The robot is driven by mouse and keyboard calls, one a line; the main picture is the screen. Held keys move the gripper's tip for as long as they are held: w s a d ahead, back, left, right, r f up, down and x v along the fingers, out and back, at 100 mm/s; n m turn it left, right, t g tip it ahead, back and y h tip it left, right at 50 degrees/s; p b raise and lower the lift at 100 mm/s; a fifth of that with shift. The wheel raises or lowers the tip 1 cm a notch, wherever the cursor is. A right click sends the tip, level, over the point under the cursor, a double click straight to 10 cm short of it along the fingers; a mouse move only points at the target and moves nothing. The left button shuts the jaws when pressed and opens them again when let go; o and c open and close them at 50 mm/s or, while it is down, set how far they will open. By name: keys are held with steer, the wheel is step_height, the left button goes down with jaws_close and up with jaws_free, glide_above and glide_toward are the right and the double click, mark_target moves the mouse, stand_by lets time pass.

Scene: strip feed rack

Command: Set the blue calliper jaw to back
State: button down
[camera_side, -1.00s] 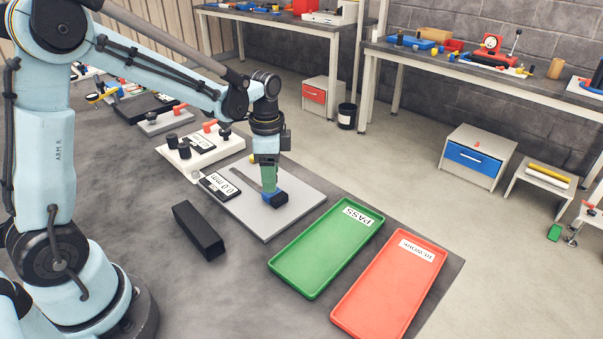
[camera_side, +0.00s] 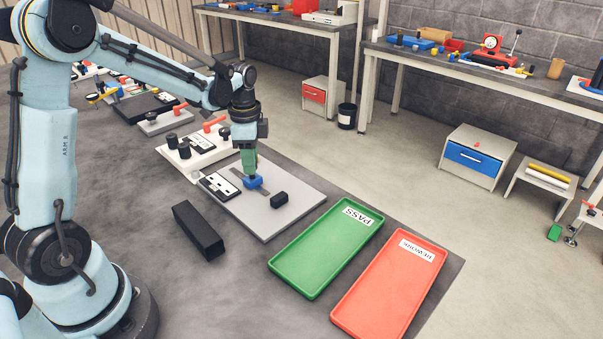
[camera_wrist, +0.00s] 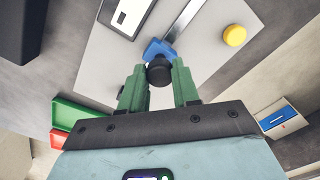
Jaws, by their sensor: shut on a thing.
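The blue calliper jaw (camera_side: 253,182) sits on a metal strip on the light grey plate (camera_side: 295,215), away from a small black block (camera_side: 279,200) near the plate's right part. My gripper (camera_side: 249,172) is above it, pointing down. In the wrist view, the blue jaw (camera_wrist: 157,48) shows beyond a dark round knob (camera_wrist: 159,72). My gripper's green fingers (camera_wrist: 158,82) are shut on this knob. A readout box (camera_side: 219,186) lies on the plate's left side; its figures are too small to read.
A green PASS tray (camera_side: 320,250) and a red tray (camera_side: 390,285) lie to the right. A long black block (camera_side: 198,230) lies in front of the plate. A white fixture with black knobs (camera_side: 205,155) stands behind. A yellow round button (camera_wrist: 234,35) shows on the plate.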

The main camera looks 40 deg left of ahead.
steer(key=shift+a, duration=1.75)
steer(key=c, duration=0.8)
jaws_free()
steer(key=shift+d, duration=0.1)
step_height(320, 180, up, 12)
steer(key=shift+d, duration=0.1)
